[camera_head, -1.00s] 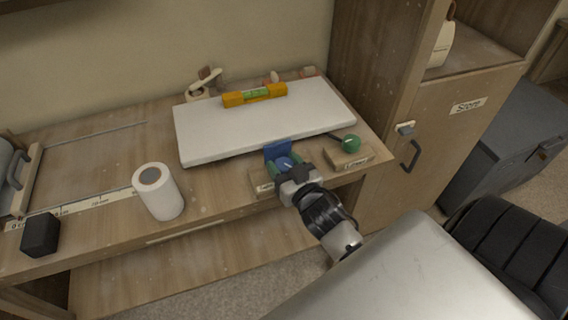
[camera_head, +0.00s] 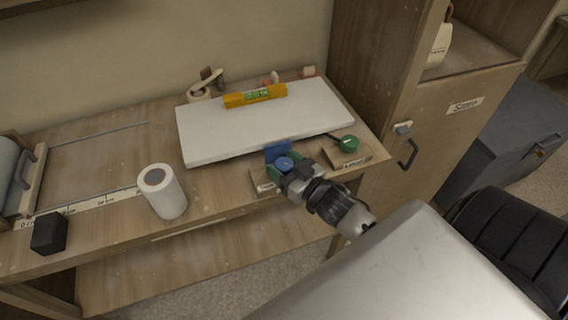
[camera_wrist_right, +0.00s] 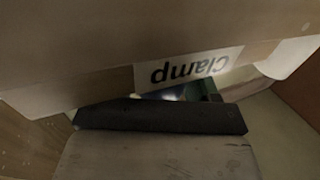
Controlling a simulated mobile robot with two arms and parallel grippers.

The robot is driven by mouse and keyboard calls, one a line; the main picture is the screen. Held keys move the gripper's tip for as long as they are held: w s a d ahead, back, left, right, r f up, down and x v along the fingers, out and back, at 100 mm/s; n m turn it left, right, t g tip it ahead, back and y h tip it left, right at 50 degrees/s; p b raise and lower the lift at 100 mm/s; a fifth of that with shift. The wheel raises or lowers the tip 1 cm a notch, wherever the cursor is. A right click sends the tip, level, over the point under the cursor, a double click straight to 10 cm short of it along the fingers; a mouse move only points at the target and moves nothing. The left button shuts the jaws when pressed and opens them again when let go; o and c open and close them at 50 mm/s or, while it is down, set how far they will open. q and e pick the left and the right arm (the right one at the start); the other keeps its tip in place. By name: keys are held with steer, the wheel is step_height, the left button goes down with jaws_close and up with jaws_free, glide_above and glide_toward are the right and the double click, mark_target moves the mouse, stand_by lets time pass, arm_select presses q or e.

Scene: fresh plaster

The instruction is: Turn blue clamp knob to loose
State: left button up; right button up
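The blue clamp knob (camera_head: 284,163) sits at the front edge of the bench, in front of an upright blue clamp plate (camera_head: 278,150). My right gripper (camera_head: 287,167) is at the knob, with a green finger on either side of it. I cannot tell whether the fingers press on the knob or stand just clear. The right wrist view shows an upside-down "Clamp" label (camera_wrist_right: 189,70) close up, with the knob mostly hidden. My left gripper is not in view.
A white board (camera_head: 250,125) with an orange level (camera_head: 255,96) lies behind the clamp. A green knob (camera_head: 348,143) on a labelled wooden block (camera_head: 348,160) is to the right. A white roll (camera_head: 162,191) and a black block (camera_head: 49,233) stand on the left.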

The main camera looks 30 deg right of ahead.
steer(key=shift+o, duration=1.1)
steer(key=shift+s, duration=0.1)
steer(key=s+d+b, duration=0.1)
steer(key=s+d, duration=0.1)
steer(key=s, duration=0.8)
steer(key=shift+s, duration=0.2)
steer(key=shift+f, duration=0.1)
